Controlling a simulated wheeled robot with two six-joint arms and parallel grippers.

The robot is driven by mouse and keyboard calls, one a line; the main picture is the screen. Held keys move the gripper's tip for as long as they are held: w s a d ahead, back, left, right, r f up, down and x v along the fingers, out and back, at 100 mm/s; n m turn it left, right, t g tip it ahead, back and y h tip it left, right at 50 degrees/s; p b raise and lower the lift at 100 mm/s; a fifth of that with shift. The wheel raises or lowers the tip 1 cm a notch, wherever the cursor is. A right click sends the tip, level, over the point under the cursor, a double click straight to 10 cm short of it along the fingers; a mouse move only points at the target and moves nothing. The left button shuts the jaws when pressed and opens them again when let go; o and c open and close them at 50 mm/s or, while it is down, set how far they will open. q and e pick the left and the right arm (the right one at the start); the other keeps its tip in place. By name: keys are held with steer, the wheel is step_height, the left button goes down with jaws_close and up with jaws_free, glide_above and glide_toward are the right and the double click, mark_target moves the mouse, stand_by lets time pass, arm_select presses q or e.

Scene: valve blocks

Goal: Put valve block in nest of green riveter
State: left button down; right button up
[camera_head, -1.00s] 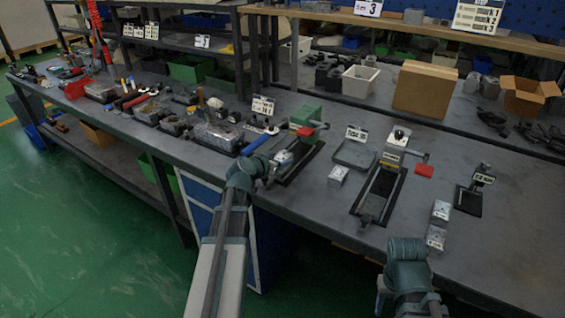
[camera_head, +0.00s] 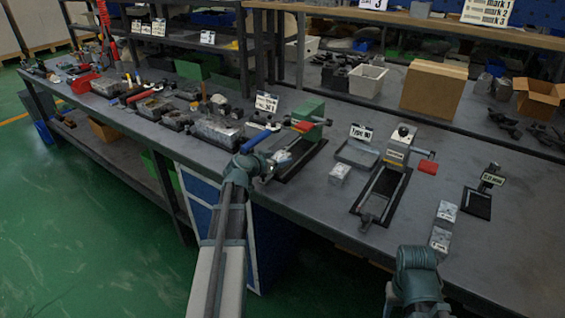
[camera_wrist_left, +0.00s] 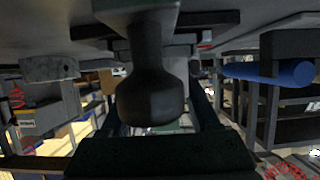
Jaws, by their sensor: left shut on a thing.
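The green riveter (camera_head: 309,112) stands on a black base plate (camera_head: 303,166) near the table's middle, with a red-handled lever at its top. My left gripper (camera_head: 268,164) is at the front of this riveter, shut on a silvery valve block (camera_head: 282,157). The block is small and partly covered, and I cannot tell if it touches the nest. In the left wrist view a dark rounded piece (camera_wrist_left: 150,95) fills the middle and hides the fingertips. Of my right arm only a teal joint and link show; its gripper is not seen.
A loose valve block (camera_head: 339,172) lies right of the green riveter, near a tray (camera_head: 357,154). Two more blocks (camera_head: 446,211) lie near the front edge. Tools and bins (camera_head: 215,133) crowd the left.

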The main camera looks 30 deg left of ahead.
arm_select(q)
steer(key=shift+a, duration=0.1)
steer(key=shift+c, duration=0.6)
jaws_free()
steer(key=shift+r, duration=0.15)
steer(key=p+v, duration=0.4)
steer(key=v, duration=0.6)
steer(key=shift+s, duration=0.2)
steer(key=shift+p+v, duration=0.3)
steer(key=shift+v, duration=0.55)
